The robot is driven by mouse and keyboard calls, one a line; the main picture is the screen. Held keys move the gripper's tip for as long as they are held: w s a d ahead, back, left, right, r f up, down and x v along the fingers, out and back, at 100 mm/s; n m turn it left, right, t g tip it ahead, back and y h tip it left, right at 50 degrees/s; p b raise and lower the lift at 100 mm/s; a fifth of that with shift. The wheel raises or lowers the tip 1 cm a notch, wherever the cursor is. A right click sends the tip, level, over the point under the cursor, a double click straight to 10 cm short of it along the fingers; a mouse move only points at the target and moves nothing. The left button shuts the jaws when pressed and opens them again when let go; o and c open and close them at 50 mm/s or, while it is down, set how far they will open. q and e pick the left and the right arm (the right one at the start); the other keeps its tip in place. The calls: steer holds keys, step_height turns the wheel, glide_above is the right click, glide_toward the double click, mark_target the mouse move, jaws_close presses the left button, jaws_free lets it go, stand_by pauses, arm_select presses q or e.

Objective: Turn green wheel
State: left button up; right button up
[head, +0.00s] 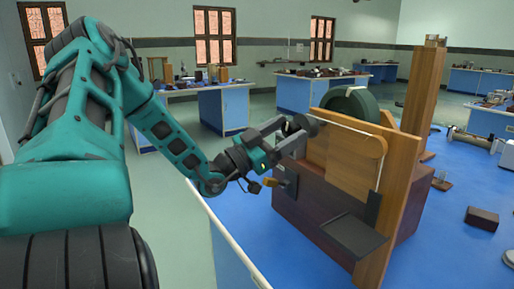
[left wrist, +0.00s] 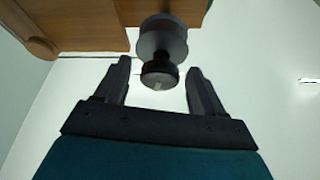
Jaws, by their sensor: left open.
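A dark green wheel (head: 352,102) stands upright at the top of the wooden apparatus, partly hidden behind a wooden panel. My left gripper (head: 292,133) is at the left side of this apparatus, close to a dark round knob (head: 299,125). In the left wrist view, my left gripper (left wrist: 159,68) is open, with a finger on each side of a black knob (left wrist: 160,73). A gap shows on both sides of the knob. The knob sits on a grey round hub (left wrist: 162,42) against the wood. Whether it joins the green wheel is hidden. My right gripper is not in view.
The wooden apparatus has a tall post (head: 424,85), a dark brown base (head: 318,205) and a small dark shelf (head: 353,236). A white-edged bench (head: 222,238) lies below my left arm. Blue benches (head: 224,107) stand farther back.

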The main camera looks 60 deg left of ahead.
arm_select(q)
steer(key=v, duration=1)
stand_by(0.3)
